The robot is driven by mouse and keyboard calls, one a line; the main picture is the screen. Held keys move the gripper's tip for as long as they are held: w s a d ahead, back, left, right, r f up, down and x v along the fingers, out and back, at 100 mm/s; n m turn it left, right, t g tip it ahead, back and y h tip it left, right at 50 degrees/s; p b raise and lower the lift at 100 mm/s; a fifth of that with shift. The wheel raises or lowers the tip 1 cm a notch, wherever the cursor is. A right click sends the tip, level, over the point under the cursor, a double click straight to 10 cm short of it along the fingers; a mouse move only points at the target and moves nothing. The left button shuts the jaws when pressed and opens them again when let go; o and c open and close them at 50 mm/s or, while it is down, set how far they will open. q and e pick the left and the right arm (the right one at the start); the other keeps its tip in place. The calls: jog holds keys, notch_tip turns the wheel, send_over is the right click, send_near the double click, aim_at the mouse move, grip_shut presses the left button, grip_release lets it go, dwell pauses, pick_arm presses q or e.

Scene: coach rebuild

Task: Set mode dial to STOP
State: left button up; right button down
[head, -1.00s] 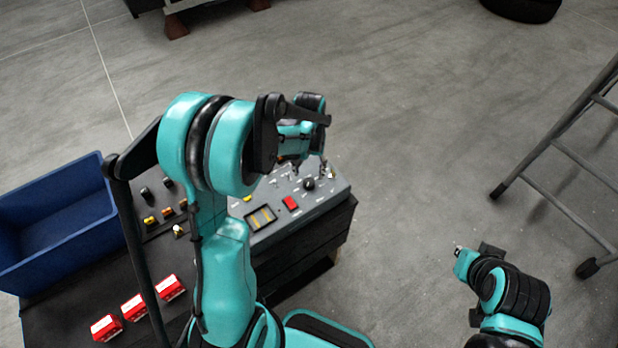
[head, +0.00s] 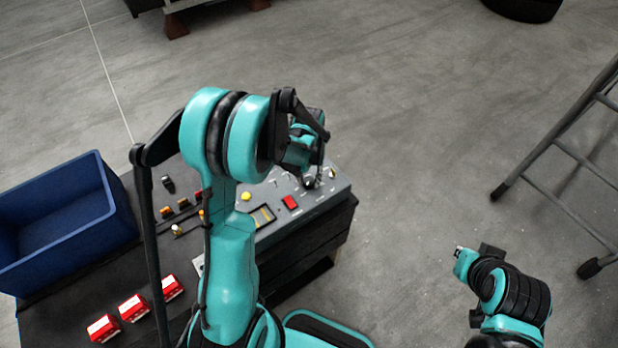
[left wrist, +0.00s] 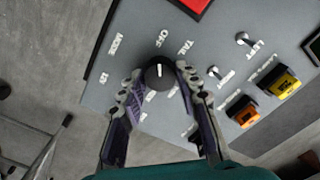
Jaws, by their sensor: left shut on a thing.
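The mode dial (left wrist: 159,73) is a round black knob with a white pointer line on a grey control panel (head: 325,196). In the left wrist view its line points up the picture, roughly toward the word OFF. Other labels around it are partly hidden or too small to read surely. My left gripper (left wrist: 158,76) is shut on the dial, one finger on each side. In the head view my left gripper (head: 314,179) is at the panel's far right part, and the arm hides some controls. My right gripper (head: 460,256) is at lower right, away from the panel; its jaws are unclear.
The panel also has a red square (head: 290,202), a yellow button (head: 246,197) and small toggle switches (left wrist: 214,72). A blue bin (head: 60,225) stands at left. Several red-and-white boxes (head: 133,307) lie in front. A ladder (head: 560,146) stands at right on open floor.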

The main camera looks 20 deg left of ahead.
pick_arm(q)
jog(key=shift+m, duration=0.3)
jog(key=m+b, duration=0.1)
jog(key=m, duration=0.2)
jog(key=shift+f+b, duration=0.15)
jog(key=shift+b, duration=0.2)
jog(key=m+b, duration=0.1)
jog(key=m, duration=0.4)
jog(key=shift+m+b, duration=0.3)
jog(key=shift+m, duration=0.1)
jog(key=m+b, duration=0.1)
jog(key=m, duration=0.4)
jog(key=shift+m+b, duration=0.45)
jog(key=shift+m, duration=2.25)
jog(key=o, duration=1.2)
jog(key=shift+c, duration=0.2)
